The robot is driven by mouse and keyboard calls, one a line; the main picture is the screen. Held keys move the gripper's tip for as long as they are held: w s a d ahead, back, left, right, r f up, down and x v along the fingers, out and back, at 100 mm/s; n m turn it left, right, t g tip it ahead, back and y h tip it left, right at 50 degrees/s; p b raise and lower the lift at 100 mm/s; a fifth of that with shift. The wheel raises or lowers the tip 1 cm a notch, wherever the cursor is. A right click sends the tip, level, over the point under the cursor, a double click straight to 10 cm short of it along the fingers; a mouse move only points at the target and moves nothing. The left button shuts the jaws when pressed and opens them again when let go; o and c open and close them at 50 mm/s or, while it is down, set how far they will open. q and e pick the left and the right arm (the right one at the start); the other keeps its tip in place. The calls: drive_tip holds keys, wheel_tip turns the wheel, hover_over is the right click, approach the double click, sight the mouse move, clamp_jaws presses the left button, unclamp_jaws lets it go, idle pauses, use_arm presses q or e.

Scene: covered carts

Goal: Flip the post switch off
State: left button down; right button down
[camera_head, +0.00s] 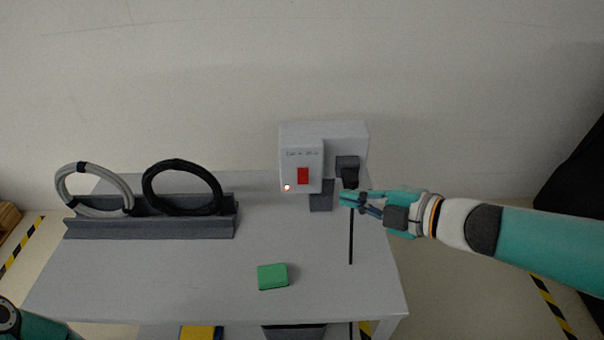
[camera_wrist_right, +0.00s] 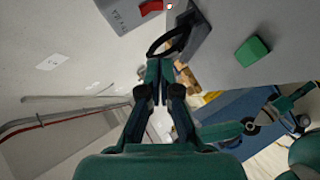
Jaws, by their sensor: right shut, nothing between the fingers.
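The red switch (camera_wrist_right: 150,7) also shows at the top edge of the right wrist view. My right gripper (camera_head: 344,197) is shut and empty, to the right of the red switch and slightly lower, apart from it. Its closed fingers (camera_wrist_right: 160,72) show in the wrist view. Part of my left arm shows at the lower left of the head view.
A dark rack (camera_head: 150,228) at the left holds a grey ring (camera_head: 64,193) and a black ring (camera_head: 182,163). A green block (camera_head: 272,276) lies on the grey table (camera_head: 190,278). The middle of the table is clear.

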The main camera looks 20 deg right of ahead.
sight(303, 176)
drive_tip(key=shift+s, duration=0.1)
drive_tip(key=shift+a, duration=0.1)
drive_tip(key=x, duration=0.4)
drive_tip(key=d+b+x, duration=0.1)
drive_tip(key=x, duration=0.3)
drive_tip(key=w+d+b+x, duration=0.1)
drive_tip(key=x, duration=0.4)
drive_tip(key=shift+d+f, duration=0.2)
drive_tip(key=shift+f, duration=0.2)
drive_tip(key=shift+w, duration=0.1)
drive_tip(key=shift+b, duration=0.35)
